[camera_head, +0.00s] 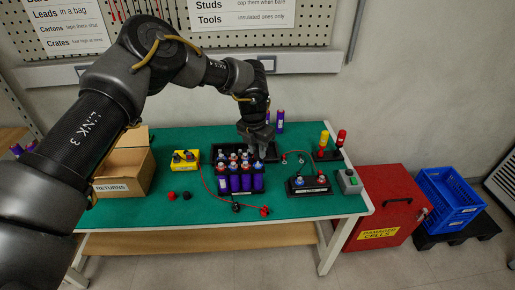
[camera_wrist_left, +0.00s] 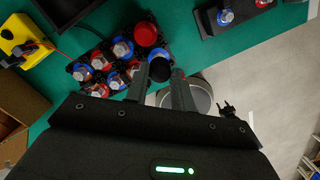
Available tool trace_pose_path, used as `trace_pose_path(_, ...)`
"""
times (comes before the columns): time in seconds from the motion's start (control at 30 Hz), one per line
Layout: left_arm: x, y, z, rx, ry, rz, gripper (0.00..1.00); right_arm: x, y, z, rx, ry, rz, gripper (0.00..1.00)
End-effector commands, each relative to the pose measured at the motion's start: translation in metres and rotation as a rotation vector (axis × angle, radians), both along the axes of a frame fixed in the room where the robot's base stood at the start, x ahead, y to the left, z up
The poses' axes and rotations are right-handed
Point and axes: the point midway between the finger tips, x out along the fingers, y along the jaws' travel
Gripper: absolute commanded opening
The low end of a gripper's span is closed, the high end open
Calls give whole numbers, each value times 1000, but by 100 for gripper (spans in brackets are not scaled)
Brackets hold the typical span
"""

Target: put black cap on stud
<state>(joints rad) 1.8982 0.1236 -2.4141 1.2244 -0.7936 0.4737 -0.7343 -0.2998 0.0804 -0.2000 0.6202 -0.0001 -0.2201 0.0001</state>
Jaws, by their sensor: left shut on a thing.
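My left gripper (camera_head: 258,148) reaches over the pack of purple cells (camera_head: 240,183) on the green table. In the left wrist view its fingers (camera_wrist_left: 160,74) are shut on a black cap (camera_wrist_left: 159,68). The cap is beside the pack's studs, near a red cap (camera_wrist_left: 146,34) at the pack's corner. Other studs (camera_wrist_left: 122,48) are bare metal with red or blue rings. I cannot tell whether the held cap touches a stud. A loose red cap (camera_head: 171,196) and a loose black cap (camera_head: 187,196) lie on the table. My right gripper is not in view.
A yellow unit (camera_head: 185,160) and a RETURNS carton (camera_head: 124,172) are left of the pack. A black terminal block (camera_head: 308,185) and a grey button box (camera_head: 350,181) are right. Red leads (camera_head: 212,190) lie around the pack. The table's front left is clear.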

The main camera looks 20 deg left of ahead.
Motion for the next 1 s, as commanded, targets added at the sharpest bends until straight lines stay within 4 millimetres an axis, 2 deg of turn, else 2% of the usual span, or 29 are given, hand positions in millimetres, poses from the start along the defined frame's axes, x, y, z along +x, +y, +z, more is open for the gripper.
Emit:
trace_pose_path(0.33, 0, 0, -3, 0, 1, 0, 10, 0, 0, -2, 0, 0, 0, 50)
trace_pose_path(0.8, 0, 0, -31, 0, 1, 1, 10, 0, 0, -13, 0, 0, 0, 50)
trace_pose_path(1.0, 0, 0, -32, 0, 0, 1, 10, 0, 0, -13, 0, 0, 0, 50)
